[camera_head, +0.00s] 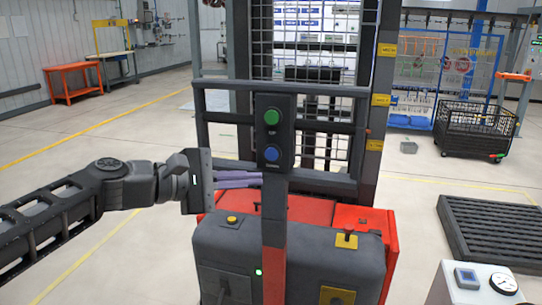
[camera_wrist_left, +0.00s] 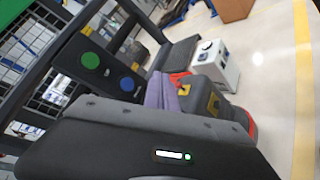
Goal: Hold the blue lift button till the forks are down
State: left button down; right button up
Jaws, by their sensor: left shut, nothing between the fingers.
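The control panel (camera_head: 274,136) stands on a post of the stacker and carries a green button (camera_head: 271,117) above a blue button (camera_head: 271,154). In the left wrist view the green button (camera_wrist_left: 90,60) and the blue button (camera_wrist_left: 127,84) both show. My left gripper (camera_head: 260,179) is shut and empty, its purple fingers pointing right. Its tips are at the panel's left side, a little below the blue button. The fingers (camera_wrist_left: 160,92) also show in the left wrist view, beside the blue button. I see no contact with the button. The forks are hidden behind the stacker body. My right gripper is out of view.
The stacker's grey and red body (camera_head: 235,248) stands below the panel, with a mesh mast guard (camera_head: 300,60) behind. A black crate (camera_head: 478,130) and a dark slatted platform (camera_head: 490,230) are at right. A white box (camera_head: 465,287) is at front right. Floor at left is clear.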

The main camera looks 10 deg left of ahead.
aim_at(272, 154)
pick_arm(q)
jog(key=shift+w+d+b, duration=0.2)
jog(key=shift+w+b, duration=0.25)
jog(key=shift+w, duration=1.65)
jog(key=shift+w+d+b, duration=0.15)
jog(key=shift+w+b, duration=0.3)
jog(key=shift+w, duration=1.6)
jog(key=shift+w, duration=0.15)
jog(key=shift+w, duration=0.3)
jog(key=shift+w+p, duration=0.3)
jog(key=shift+w, duration=0.1)
dwell(1.0)
jog(key=shift+s, duration=0.85)
